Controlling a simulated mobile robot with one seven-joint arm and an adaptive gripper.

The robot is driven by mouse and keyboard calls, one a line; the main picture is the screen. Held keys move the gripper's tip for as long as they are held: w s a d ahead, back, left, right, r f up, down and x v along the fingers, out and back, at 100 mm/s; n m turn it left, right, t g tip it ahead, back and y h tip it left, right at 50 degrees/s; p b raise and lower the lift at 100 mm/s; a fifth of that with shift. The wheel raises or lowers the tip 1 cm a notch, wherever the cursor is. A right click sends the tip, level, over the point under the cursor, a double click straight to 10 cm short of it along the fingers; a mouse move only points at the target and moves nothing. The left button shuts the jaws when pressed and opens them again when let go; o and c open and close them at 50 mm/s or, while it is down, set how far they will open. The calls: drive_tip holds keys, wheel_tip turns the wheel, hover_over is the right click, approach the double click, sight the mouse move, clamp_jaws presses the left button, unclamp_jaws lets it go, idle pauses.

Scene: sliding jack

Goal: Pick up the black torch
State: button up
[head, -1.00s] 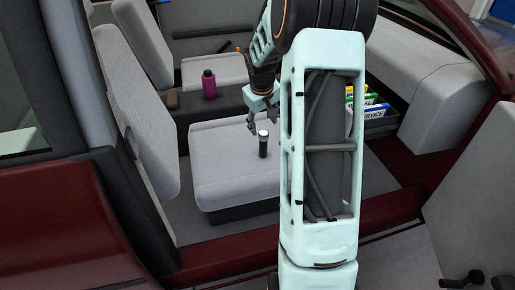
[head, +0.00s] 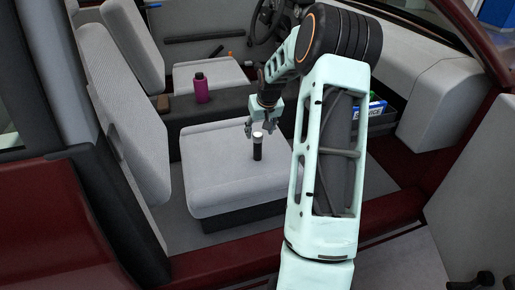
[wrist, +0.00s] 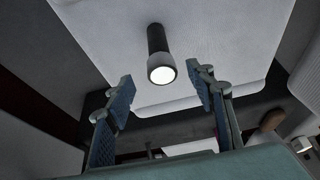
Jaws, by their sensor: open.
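The black torch (head: 257,147) stands upright on the light grey seat cushion (head: 215,185) in the head view, its pale lens end up. In the wrist view the torch (wrist: 159,55) shows just beyond and between the fingers, its lit white lens facing the camera. My gripper (head: 262,131) is above the torch with its fingers pointing down. In the wrist view my gripper (wrist: 160,92) is open and empty, with a blue-padded finger on each side. I cannot tell exactly how far the fingertips are above the torch top.
A magenta bottle (head: 201,88) stands on the dark centre console (head: 215,109) behind the seat. The seat backrest (head: 130,120) rises at the left. An open glovebox (head: 383,118) with a service booklet (head: 376,108) is at the right. The cushion around the torch is clear.

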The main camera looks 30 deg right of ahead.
sight(258, 134)
drive_tip(key=x, duration=0.2)
drive_tip(key=b+x, duration=0.1)
drive_tip(key=x, duration=0.1)
drive_tip(key=shift+w+f, duration=0.1)
drive_tip(key=shift+w, duration=0.25)
drive_tip(key=shift+c, duration=0.4)
clamp_jaws()
